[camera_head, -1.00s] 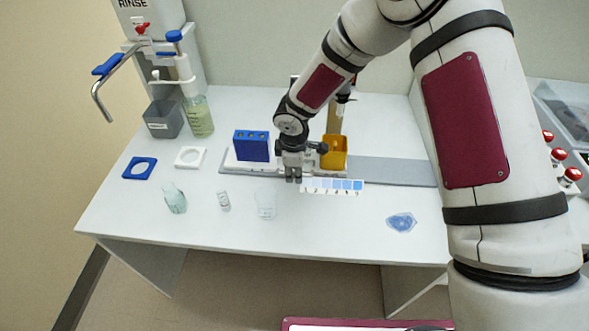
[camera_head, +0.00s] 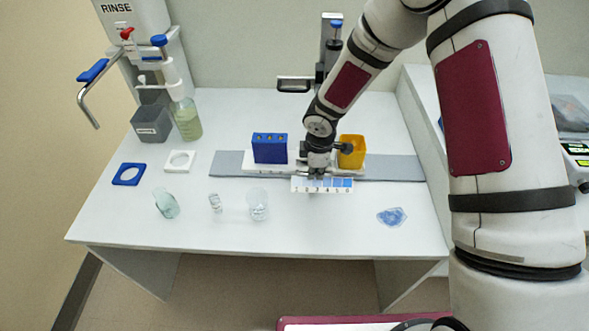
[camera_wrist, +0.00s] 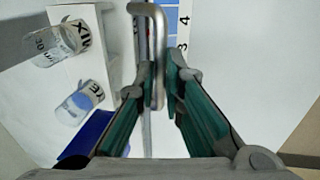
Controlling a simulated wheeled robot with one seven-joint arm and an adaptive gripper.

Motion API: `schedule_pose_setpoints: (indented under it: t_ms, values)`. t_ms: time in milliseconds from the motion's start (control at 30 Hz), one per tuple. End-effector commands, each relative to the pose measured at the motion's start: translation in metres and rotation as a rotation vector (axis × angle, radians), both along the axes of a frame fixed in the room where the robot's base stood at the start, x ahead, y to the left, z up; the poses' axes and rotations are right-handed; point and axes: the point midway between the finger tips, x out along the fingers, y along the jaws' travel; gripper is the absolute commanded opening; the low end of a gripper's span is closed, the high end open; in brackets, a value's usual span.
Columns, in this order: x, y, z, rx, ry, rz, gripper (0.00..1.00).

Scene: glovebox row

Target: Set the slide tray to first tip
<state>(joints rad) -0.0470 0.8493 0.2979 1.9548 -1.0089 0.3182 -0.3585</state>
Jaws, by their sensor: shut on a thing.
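The white slide tray (camera_head: 254,169) sits on a long grey rail (camera_head: 400,168). It carries a blue block (camera_head: 270,149) with holes at its left and a yellow bin (camera_head: 351,153) at its right. A numbered strip (camera_head: 340,184) with blue squares lies at the front. My gripper (camera_head: 316,176) is at the tray's front between block and bin. In the wrist view my gripper (camera_wrist: 163,80) is shut around a bent metal handle (camera_wrist: 150,25), next to the strip's 3 and 4. The lower end of the handle is partly hidden by the fingers.
A glass bottle (camera_head: 165,204), a small vial (camera_head: 214,203) and a beaker (camera_head: 258,205) stand in front of the rail. A blue-filled dish (camera_head: 391,217) lies at the right. A dark column (camera_head: 330,60) stands behind. The rail is bare right of the tray.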

Motion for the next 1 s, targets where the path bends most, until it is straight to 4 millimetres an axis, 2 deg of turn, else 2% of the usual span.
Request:
schedule_pose_setpoints:
  t_ms: [33,200,500,700,1000]
  values:
    - [-0.001,-0.018,0.0,-0.003,0.002,-0.009,0.0]
    - [-0.003,-0.066,0.0,-0.002,0.002,-0.01,0.0]
    - [-0.006,-0.14,0.0,0.0,0.002,-0.009,0.0]
    - [-0.007,-0.174,-0.001,0.0,0.002,-0.007,0.0]
    - [-0.008,-0.194,-0.001,0.0,0.003,-0.001,0.0]
